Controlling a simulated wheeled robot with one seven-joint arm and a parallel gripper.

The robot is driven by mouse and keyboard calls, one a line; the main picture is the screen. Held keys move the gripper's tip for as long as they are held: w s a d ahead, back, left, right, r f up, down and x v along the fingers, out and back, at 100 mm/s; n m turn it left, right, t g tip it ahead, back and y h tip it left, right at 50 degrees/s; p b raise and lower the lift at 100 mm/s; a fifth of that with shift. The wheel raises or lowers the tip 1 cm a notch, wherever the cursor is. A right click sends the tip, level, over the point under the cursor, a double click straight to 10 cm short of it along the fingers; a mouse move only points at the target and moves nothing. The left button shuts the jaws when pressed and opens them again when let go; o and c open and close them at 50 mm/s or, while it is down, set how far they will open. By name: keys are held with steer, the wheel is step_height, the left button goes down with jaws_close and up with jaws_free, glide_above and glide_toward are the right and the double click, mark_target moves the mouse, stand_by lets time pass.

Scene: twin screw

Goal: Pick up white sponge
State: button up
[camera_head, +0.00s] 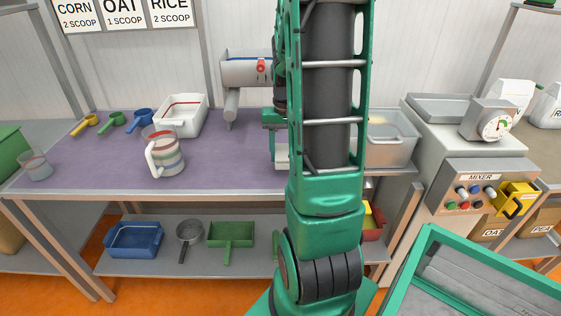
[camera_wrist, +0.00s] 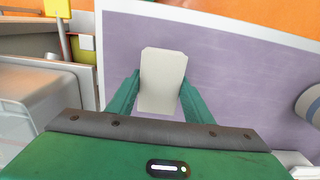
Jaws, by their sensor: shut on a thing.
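The white sponge (camera_wrist: 163,80) is between the two green fingers of my gripper (camera_wrist: 160,98) in the wrist view, and the fingers are shut on it. It is a pale block with its face toward the camera. In the head view a part of the white sponge (camera_head: 281,154) shows below my green gripper (camera_head: 279,138), beside my arm, over the purple table top (camera_head: 235,178). My arm hides the right side of the gripper there. I cannot tell whether the sponge touches the table.
A striped measuring jug (camera_head: 166,155) and a white tub (camera_head: 183,117) stand left on the table, with several coloured scoops (camera_head: 117,120) behind. A grey clear bin (camera_head: 390,142) stands right of my arm. A mixer panel (camera_head: 480,190) is at the right. The table's middle is clear.

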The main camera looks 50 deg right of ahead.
steer(key=s+a+r, duration=0.3)
steer(key=a+r, duration=0.4)
steer(key=a, duration=0.4)
steer(key=shift+s+r, duration=0.2)
steer(key=shift+s, duration=0.05)
